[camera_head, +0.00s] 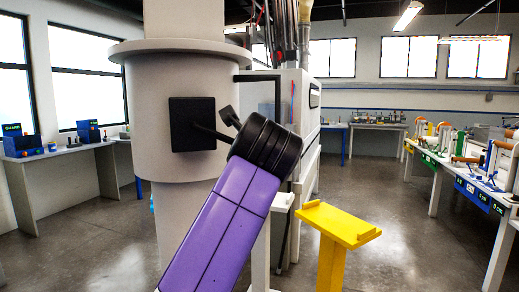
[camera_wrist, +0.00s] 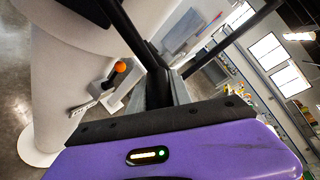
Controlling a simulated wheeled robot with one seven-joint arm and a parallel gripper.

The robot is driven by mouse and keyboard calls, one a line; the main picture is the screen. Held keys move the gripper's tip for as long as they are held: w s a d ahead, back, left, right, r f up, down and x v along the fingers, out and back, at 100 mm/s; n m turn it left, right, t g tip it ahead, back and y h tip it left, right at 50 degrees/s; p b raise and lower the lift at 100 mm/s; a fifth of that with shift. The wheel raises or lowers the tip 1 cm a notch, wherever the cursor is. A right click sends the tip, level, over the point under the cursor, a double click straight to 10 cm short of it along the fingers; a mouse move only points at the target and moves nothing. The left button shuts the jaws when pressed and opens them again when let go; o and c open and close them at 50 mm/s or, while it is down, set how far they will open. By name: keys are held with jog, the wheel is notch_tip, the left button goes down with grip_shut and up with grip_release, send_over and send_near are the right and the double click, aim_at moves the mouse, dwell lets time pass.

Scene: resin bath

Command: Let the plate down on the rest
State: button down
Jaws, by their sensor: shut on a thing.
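A black square plate (camera_head: 195,124) stands nearly upright in the head view, in front of a thick pale column. A thin dark rod runs from it to my gripper (camera_head: 226,128), which is shut on it at the end of my purple arm. In the wrist view a dark slab at the top left appears to be the plate (camera_wrist: 75,8), mostly out of frame. A yellow stand (camera_head: 341,224) with a flat, lipped top, seemingly the rest, is empty. It is lower and to the right of the plate, clearly apart from it.
The pale column (camera_head: 180,65) with a wide flange is close by the plate. A white cabinet (camera_head: 300,120) stands behind. The wrist view shows an orange knob (camera_wrist: 120,67) on a grey fitting near the column. Benches line both sides; floor right of the yellow stand is clear.

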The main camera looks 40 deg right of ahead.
jog(key=shift+a+f, duration=0.2)
jog(key=shift+f, duration=0.3)
jog(key=c, duration=1.2)
grip_release()
jog(key=shift+a, duration=0.1)
jog(key=shift+o, duration=0.2)
jog(key=shift+r, duration=0.15)
jog(key=shift+s+r, duration=0.1)
jog(key=shift+s, duration=0.05)
jog(key=v, duration=0.7)
jog(key=shift+s+a+b, duration=0.15)
jog(key=shift+s+b, duration=0.05)
jog(key=shift+b, duration=0.1)
